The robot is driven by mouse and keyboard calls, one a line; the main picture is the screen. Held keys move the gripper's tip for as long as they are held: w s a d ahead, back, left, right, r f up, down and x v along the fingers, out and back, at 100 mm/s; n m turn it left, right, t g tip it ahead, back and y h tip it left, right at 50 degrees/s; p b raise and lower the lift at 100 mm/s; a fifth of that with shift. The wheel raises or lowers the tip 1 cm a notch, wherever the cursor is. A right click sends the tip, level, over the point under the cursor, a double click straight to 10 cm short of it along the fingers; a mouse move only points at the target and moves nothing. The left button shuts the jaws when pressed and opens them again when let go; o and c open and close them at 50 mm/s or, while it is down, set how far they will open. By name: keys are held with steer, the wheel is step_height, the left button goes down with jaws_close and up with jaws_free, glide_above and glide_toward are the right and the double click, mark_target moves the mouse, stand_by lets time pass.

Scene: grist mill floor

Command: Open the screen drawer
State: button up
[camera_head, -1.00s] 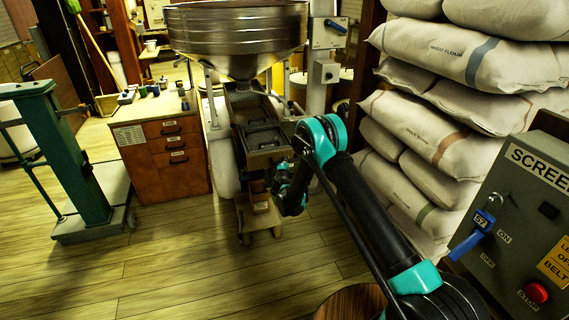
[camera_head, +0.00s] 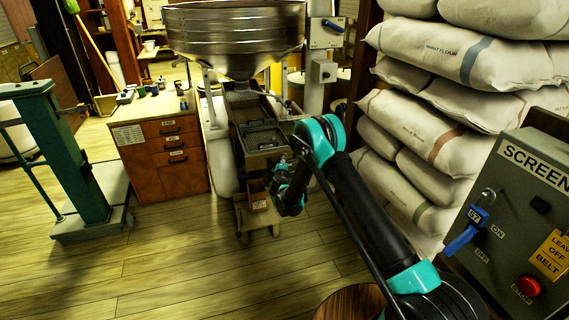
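The screening machine (camera_head: 268,160) stands under the big metal hopper, with a dark tray-like top and a small lidded frame on it. Which part is the screen drawer is hard to tell. A small brown box-like part with a pale label (camera_head: 258,203) shows low on the machine's front. My gripper (camera_head: 277,188) is at the machine's lower front, right beside that part. My own arm partly hides it, and the fingers are too small and dark to show whether they are open or touching anything. The grey control box marked SCREEN (camera_head: 515,205) is at the right, with a blue lever and tag.
A metal hopper (camera_head: 236,35) overhangs the machine. Stacked flour sacks (camera_head: 455,115) stand close on the right. A wooden drawer cabinet (camera_head: 165,160) is to the left of the machine, and a green platform scale (camera_head: 60,150) is farther left. The plank floor in front is clear.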

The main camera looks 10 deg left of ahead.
steer(key=shift+s, duration=0.1)
steer(key=v, duration=0.7)
steer(key=shift+s, duration=0.15)
